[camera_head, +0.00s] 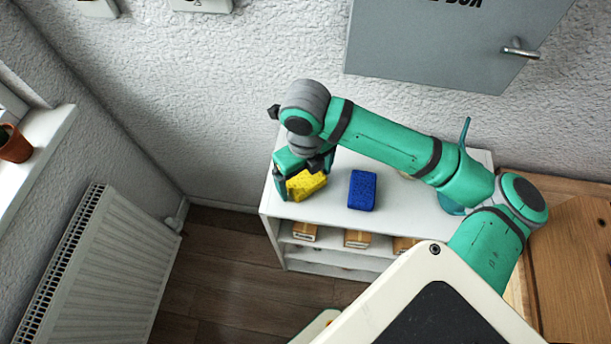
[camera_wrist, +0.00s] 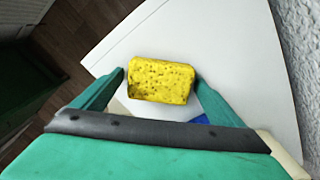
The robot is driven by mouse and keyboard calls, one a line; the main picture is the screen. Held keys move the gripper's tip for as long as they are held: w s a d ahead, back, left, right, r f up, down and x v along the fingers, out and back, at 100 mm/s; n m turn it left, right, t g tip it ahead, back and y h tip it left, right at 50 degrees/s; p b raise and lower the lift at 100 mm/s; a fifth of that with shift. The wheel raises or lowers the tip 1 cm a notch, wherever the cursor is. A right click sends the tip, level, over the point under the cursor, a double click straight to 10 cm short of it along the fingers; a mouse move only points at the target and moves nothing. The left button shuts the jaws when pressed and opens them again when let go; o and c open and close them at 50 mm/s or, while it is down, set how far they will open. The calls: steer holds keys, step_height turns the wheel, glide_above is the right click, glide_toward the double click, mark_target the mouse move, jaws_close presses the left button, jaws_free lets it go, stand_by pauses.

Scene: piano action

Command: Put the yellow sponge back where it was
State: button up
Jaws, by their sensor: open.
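The yellow sponge (camera_head: 306,184) is at the left end of the white shelf top (camera_head: 335,212). In the wrist view the sponge (camera_wrist: 161,80) lies between the two fingertips, with a narrow gap showing near each side. My gripper (camera_head: 298,187) is open around the sponge, pointing down at the shelf. In the wrist view my gripper (camera_wrist: 160,84) has its fingers on the left and right of the sponge. I cannot tell whether the sponge rests fully on the surface.
A blue sponge (camera_head: 362,190) stands on the shelf top to the right. A teal object (camera_head: 466,135) is farther right, partly behind my arm. Boxes (camera_head: 357,239) sit on the lower shelf. A grey wall box (camera_head: 440,45) hangs above. A radiator (camera_head: 105,265) is at left.

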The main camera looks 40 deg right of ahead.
mark_target(305, 179)
step_height(305, 179, up, 12)
steer(key=shift+r, duration=0.2)
stand_by(0.4)
